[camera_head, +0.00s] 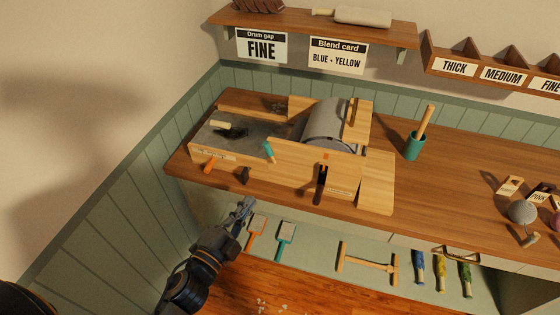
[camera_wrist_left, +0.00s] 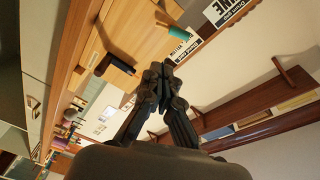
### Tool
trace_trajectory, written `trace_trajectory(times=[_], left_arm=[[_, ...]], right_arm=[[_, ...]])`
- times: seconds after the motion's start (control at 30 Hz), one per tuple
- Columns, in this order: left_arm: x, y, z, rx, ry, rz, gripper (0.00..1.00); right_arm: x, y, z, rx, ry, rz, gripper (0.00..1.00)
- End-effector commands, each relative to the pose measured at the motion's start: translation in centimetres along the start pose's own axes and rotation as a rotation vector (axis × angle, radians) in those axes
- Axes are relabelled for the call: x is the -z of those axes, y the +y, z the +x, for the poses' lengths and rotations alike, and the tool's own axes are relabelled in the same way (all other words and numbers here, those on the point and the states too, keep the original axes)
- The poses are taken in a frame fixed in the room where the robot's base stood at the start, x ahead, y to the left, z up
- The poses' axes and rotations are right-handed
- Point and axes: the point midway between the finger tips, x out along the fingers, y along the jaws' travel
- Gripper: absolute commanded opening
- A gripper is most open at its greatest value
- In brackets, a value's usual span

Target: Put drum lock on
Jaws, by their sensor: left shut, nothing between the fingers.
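The wooden drum carder (camera_head: 290,160) stands on the workbench with a large grey drum (camera_head: 328,122) at its right. Its front side carries an orange handle (camera_head: 209,163), a dark knob (camera_head: 246,175), a teal handle (camera_head: 268,151) and a long dark crank (camera_head: 320,186). I cannot tell which part is the drum lock. My left gripper (camera_head: 246,205) is in front of the bench, below the dark knob and apart from it. In the left wrist view its fingers (camera_wrist_left: 157,75) are closed and empty, with a dark knob (camera_wrist_left: 103,65) and a teal handle (camera_wrist_left: 177,33) beyond.
A teal cup (camera_head: 413,146) with a wooden-handled tool stands right of the carder. Orange and teal paddles (camera_head: 285,236) and a wooden T-shaped tool (camera_head: 368,262) lie below the bench front. A shelf (camera_head: 320,27) and label cards are on the wall above.

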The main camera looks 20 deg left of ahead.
Motion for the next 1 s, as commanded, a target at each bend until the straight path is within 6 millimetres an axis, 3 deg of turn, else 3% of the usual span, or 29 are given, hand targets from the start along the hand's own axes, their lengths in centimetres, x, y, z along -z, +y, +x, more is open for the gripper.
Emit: trace_trajectory(times=[0.1,0.27,0.7,1.0], left_arm=[[1.2,-2.2,-0.1,0.042,0.031,0.049,0.0],[1.6,-2.9,1.1,0.051,0.038,0.057,0.0],[2.0,-3.4,10.0,0.05,0.036,0.053,0.0],[-0.7,-3.3,12.5,0.048,0.035,0.053,0.0]], right_arm=[[0.0,0.0,0.2,0.0,0.0,0.0,0.0],[0.0,0.0,-0.4,0.001,0.0,0.0,0.0],[0.3,-0.6,-3.1,0.008,0.0,0.001,0.0],[0.2,-0.1,-3.4,0.002,-0.001,-0.001,0.0]])
